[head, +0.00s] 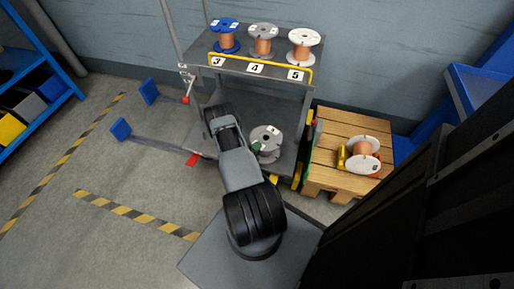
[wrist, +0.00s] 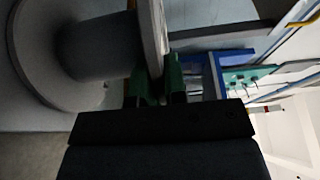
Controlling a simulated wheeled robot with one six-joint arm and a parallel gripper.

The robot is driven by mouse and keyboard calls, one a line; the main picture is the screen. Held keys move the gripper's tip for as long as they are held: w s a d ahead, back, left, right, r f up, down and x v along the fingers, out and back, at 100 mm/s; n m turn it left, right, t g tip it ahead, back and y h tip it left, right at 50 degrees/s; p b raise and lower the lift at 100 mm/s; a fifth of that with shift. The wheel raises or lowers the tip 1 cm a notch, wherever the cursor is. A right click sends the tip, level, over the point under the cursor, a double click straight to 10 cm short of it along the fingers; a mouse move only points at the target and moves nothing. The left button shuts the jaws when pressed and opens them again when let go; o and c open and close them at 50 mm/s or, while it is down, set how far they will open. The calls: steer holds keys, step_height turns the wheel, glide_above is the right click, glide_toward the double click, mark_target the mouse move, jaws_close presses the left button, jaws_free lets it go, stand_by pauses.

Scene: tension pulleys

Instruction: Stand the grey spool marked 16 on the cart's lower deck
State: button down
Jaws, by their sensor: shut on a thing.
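A grey spool (head: 268,137) is at the cart's lower deck (head: 284,165), with a flange facing up toward the head camera. I cannot read its number, nor tell whether it rests on the deck or hangs just above it. My gripper (head: 256,148) reaches in at its left side. In the wrist view the green fingers of my gripper (wrist: 161,84) are shut on the flange rim of the grey spool (wrist: 95,48), which fills the upper left. My arm hides part of the lower deck.
The cart's upper deck (head: 230,66) carries a blue spool (head: 227,40), another grey spool (head: 263,42) and a white spool (head: 303,44) behind labels 3, 4, 5. A pallet (head: 338,180) with a white-flanged spool (head: 362,157) stands right of the cart.

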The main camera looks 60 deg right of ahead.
steer(key=c, duration=1.2)
jaws_free()
steer(key=shift+o, duration=0.2)
